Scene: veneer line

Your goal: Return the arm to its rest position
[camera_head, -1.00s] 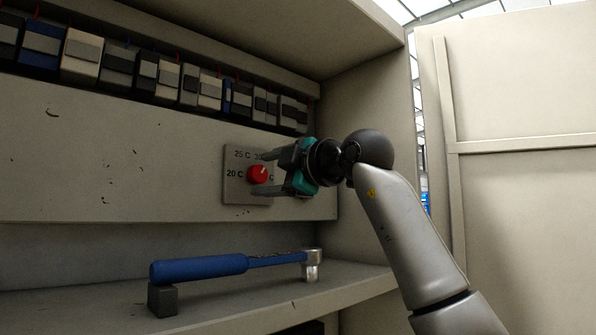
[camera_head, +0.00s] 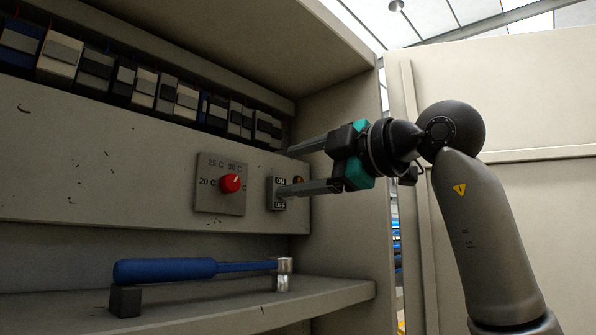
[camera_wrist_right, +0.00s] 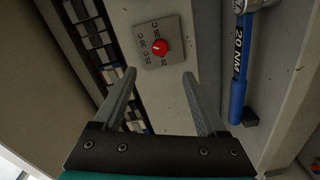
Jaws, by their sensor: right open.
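My right gripper (camera_head: 312,167) is open and empty in the head view, with its two fingers spread and pointing left toward the cabinet panel. It is to the right of the red knob (camera_head: 231,183) on its grey dial plate (camera_head: 222,204). The lower finger overlaps the ON/OFF switch (camera_head: 277,205) in the picture; I cannot tell if they touch. In the right wrist view the open fingers (camera_wrist_right: 163,88) show nothing between them but panel, and the red knob (camera_wrist_right: 160,47) lies beyond the tips. My left gripper is not in view.
A blue-handled torque wrench (camera_head: 165,270) lies on the cabinet shelf (camera_head: 335,292), its handle on a dark block (camera_head: 125,300). A row of breakers (camera_head: 145,85) runs above the panel. The cabinet side wall (camera_head: 350,150) and open door (camera_head: 500,90) stand at the right.

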